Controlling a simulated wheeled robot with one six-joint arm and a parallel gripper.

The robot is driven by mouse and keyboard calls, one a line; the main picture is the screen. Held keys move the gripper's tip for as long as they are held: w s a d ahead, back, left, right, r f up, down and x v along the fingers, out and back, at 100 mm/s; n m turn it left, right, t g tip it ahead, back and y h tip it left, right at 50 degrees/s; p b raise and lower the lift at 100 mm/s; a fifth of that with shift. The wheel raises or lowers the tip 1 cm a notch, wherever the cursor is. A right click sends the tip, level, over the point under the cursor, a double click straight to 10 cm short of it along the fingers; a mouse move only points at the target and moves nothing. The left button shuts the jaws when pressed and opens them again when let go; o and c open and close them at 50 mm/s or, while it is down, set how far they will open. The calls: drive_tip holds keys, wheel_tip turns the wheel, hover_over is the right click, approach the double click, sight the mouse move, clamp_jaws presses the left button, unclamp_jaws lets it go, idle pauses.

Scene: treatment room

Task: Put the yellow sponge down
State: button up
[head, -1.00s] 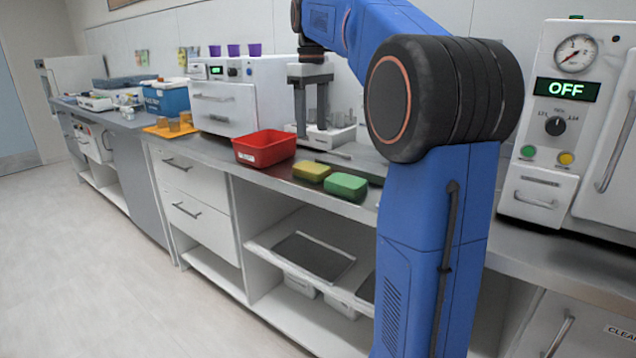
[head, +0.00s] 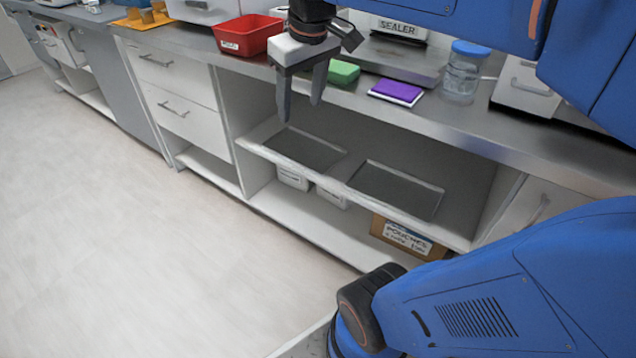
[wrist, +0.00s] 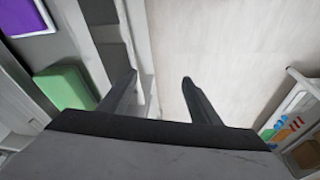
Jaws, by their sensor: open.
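My gripper (head: 301,110) is open and points down in front of the counter's front edge, with nothing between its fingers. The wrist view also shows its two fingers (wrist: 159,77) apart and empty, with pale floor beyond. The yellow sponge does not show in either current view; the area behind my gripper is covered. A green sponge (head: 343,72) lies on the steel counter (head: 440,112), just right of my gripper. It also shows at the left of the wrist view (wrist: 66,86).
A red bin (head: 240,42) stands left of my gripper on the counter. A purple pad (head: 398,91) and a blue-lidded jar (head: 462,75) stand to the right. Below, a shelf holds two dark trays (head: 397,190). The floor (head: 130,240) in front is clear.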

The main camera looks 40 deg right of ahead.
drive_tip(key=s+a+f+m+t, duration=0.1)
drive_tip(key=s+a+f, duration=0.2)
drive_tip(key=s+f, duration=0.8)
wheel_tip(320, 180, down, 3)
drive_tip(key=shift+a+r+t, duration=0.1)
drive_tip(key=shift+a+t, duration=0.15)
drive_tip(key=shift+t, duration=0.15)
idle(0.3)
